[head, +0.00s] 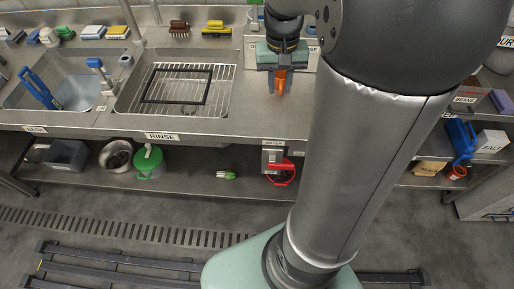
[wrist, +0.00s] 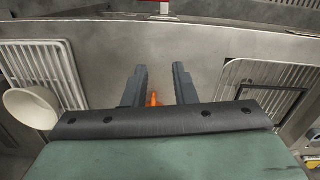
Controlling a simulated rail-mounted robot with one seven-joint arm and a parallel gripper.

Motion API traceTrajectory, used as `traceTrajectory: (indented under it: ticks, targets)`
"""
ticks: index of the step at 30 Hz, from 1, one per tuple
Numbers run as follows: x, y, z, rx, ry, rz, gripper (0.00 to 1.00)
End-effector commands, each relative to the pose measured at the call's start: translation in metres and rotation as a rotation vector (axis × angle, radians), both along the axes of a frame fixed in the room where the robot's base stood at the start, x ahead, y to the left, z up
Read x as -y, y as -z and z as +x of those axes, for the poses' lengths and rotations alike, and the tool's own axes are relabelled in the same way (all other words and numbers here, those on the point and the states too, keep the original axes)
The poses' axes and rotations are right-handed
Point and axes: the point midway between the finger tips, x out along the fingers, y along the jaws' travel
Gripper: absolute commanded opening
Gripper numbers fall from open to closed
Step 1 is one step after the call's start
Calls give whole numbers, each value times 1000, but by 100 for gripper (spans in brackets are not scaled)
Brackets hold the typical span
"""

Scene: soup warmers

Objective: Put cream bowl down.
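The cream bowl (wrist: 30,108) shows at the left edge of the wrist view, beside my gripper and apart from its fingers. It overlaps the near end of a white slatted rack (wrist: 40,62); I cannot tell what it rests on. I do not see the bowl in the head view, where my arm covers much of the right side. My gripper (head: 280,88) is over the steel counter right of the rinse sink. In the wrist view its two dark fingers (wrist: 159,88) are apart, with a narrow orange thing (wrist: 153,100) between them and gaps on both sides.
The rinse sink (head: 228,100) holds a wire rack and a black frame (head: 178,101). The wash sink (head: 75,85) is further left. Brushes (head: 215,28) and sponges stand along the back ledge. The counter (wrist: 205,50) ahead of the fingers is bare. A lower shelf holds pots.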

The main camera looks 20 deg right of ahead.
Motion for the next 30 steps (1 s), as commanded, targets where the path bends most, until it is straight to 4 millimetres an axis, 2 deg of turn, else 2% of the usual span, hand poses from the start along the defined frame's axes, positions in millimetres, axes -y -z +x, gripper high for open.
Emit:
traceTrajectory:
  ticks: [1,3,6,10,14,30]
  targets:
    - [-34,1,-25,23,-78,16,25]
    - [-70,8,-57,41,-174,25,25]
    - [-103,20,-96,61,-281,23,25]
    - [-122,33,-127,74,-358,14,25]
    - [-127,38,-137,77,-382,9,25]
    - [-126,38,-136,75,-379,10,25]
